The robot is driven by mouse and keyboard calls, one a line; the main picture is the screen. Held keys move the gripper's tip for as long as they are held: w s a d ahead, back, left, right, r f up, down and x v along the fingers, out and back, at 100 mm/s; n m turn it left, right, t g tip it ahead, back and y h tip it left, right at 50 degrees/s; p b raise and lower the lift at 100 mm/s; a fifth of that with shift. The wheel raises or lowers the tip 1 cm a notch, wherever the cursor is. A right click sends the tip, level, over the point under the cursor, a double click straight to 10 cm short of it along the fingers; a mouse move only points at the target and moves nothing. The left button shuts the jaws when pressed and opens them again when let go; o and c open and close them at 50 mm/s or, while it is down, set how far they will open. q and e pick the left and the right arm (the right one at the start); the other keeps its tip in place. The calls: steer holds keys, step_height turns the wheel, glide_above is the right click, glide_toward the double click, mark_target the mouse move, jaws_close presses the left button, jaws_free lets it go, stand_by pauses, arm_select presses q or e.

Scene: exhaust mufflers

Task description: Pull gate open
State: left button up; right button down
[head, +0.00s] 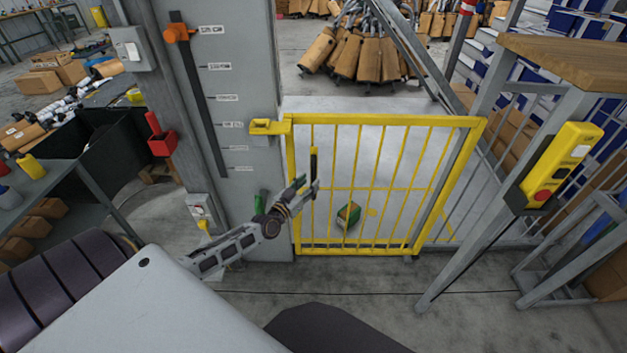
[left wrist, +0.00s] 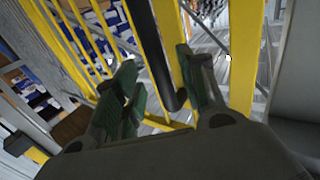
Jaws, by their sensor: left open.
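The yellow barred gate (head: 385,120) stands between the grey column (head: 245,60) on the left and a post by the railing on the right. It appears closed, its left edge beside the column. A black upright handle (head: 313,160) is on the left part of the gate. My left gripper (head: 308,187) is at the handle's lower part. In the left wrist view, the handle (left wrist: 152,50) runs between the two open, greenish fingers; firm contact does not show. A yellow latch block (head: 270,127) sits on the column at the gate's top left corner. My right gripper is out of view.
A yellow control box (head: 562,165) is on a slanted post at the right. A green and yellow object (head: 348,215) lies on the floor behind the bars. Mufflers (head: 360,55) hang at the back. Floor in front of the gate (head: 370,285) looks clear.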

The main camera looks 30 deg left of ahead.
mark_target(312, 180)
arm_select(q)
steer(key=shift+w+b, duration=0.35)
steer(key=shift+w, duration=1.5)
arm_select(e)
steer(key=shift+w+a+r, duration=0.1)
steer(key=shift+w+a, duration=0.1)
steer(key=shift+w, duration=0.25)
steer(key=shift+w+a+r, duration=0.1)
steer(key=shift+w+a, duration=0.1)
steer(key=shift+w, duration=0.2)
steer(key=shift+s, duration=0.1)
arm_select(q)
steer(key=shift+c, duration=0.2)
jaws_close()
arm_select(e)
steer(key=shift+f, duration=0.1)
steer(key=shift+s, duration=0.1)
